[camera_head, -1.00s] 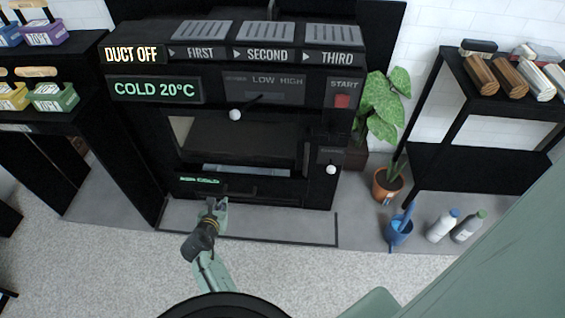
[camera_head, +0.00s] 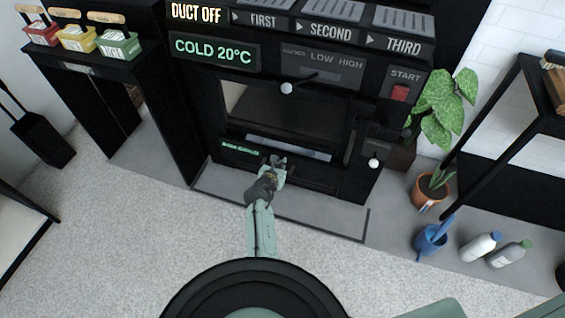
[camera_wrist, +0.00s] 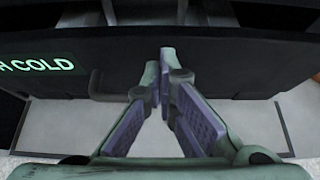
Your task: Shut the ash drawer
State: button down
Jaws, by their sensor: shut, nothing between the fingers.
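The black stove (camera_head: 298,100) stands against the back wall, with a dark window opening. The ash drawer's front (camera_head: 314,178) is the low black panel with a green "COLD" display. It shows in the wrist view as a wide dark panel (camera_wrist: 230,62) with a bar handle at left of centre. My gripper (camera_head: 274,164) is at the drawer front.
A grey hearth slab (camera_head: 290,208) lies below. A black shelf with coloured boxes (camera_head: 78,40) is at left. The pale carpet in front is clear.

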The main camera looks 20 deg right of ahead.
aim_at(287, 152)
jog(key=shift+w+d, duration=0.4)
jog(key=shift+w, duration=0.15)
jog(key=w+d, duration=0.1)
jog(key=w, duration=0.1)
jog(key=w+d, duration=0.2)
jog(key=shift+w, duration=0.25)
